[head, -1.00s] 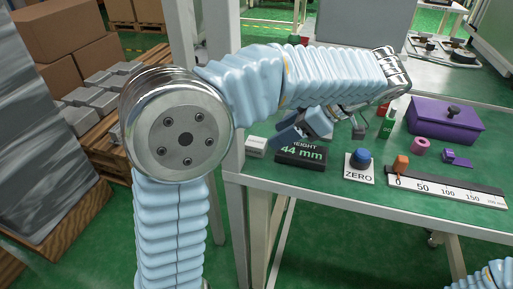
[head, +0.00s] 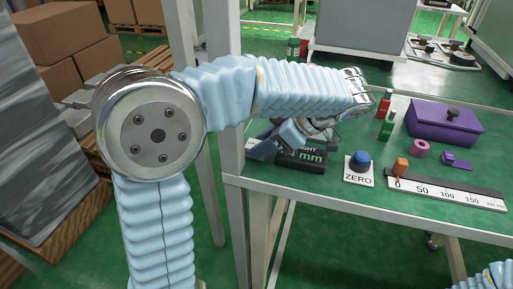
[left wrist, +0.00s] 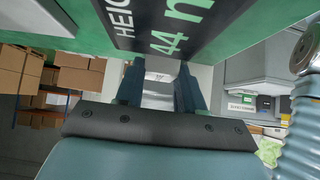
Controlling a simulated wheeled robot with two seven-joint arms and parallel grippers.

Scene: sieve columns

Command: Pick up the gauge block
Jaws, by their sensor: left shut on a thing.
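My left gripper (head: 266,146) reaches in from the left, low over the table's left end, beside the black height display (head: 302,160). In the left wrist view its two dark fingers (left wrist: 159,88) are shut on a pale grey block (left wrist: 159,68), which I take to be the gauge block. In the head view the gripper mostly hides this block. I cannot tell whether the block touches the table. The display also shows close by in the left wrist view (left wrist: 165,28), reading 44 mm. My right gripper is out of view.
On the green table (head: 330,190) are a blue ZERO button (head: 361,160), a ruler (head: 450,190) with an orange marker (head: 401,166), a pink ring (head: 420,148), a purple box (head: 443,125), a purple piece (head: 456,160) and a green bottle (head: 387,125). A pale post (head: 224,90) stands at the table's left.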

